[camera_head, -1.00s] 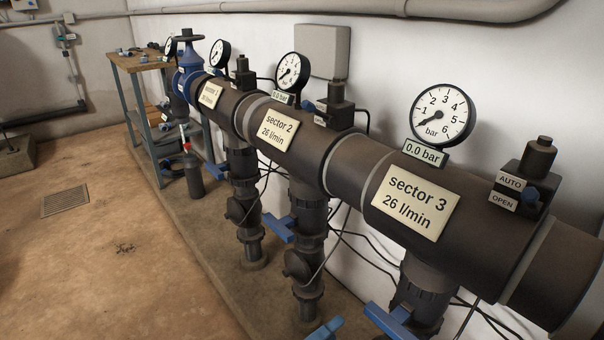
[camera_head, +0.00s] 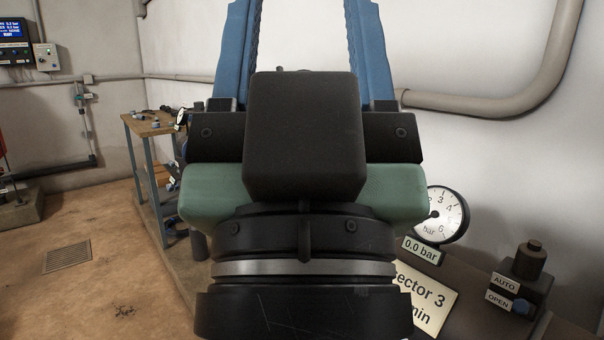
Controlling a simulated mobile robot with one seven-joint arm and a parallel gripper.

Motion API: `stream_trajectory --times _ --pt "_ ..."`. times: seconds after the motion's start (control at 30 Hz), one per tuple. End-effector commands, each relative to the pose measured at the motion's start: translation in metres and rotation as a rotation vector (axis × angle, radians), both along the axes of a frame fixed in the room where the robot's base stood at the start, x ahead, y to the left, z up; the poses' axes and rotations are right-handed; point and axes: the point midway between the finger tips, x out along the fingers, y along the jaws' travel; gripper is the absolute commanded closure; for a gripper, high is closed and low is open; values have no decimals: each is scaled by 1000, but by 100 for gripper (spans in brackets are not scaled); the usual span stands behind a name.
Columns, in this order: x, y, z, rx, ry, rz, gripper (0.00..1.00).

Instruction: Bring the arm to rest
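My gripper (camera_head: 295,45) fills the middle of the head view, pointing up and away. Its two blue fingers stand wide apart with bare white wall between them; their tips are cut off by the top edge. Nothing shows between the visible parts of the fingers. My wrist and the gripper's body hide most of the dark manifold pipe (camera_head: 470,300) behind them.
At right are a pressure gauge (camera_head: 449,214), partly hidden, a "0.0 bar" plate (camera_head: 421,251), the sector 3 label (camera_head: 428,300) and a valve actuator (camera_head: 525,275). A wooden-topped bench (camera_head: 150,125) stands at left. Open floor with a drain grate (camera_head: 67,255) lies front left.

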Motion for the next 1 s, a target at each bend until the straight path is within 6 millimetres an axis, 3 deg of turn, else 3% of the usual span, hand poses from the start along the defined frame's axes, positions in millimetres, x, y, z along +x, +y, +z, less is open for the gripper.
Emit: stream_trajectory --times 0.03,0.7,0.83,1.0 --pt "0 0 35 -1 2 1 43" --pt "2 1 244 -1 7 1 43" --pt "2 1 276 -1 7 1 43" --pt "2 1 299 -1 7 1 43"
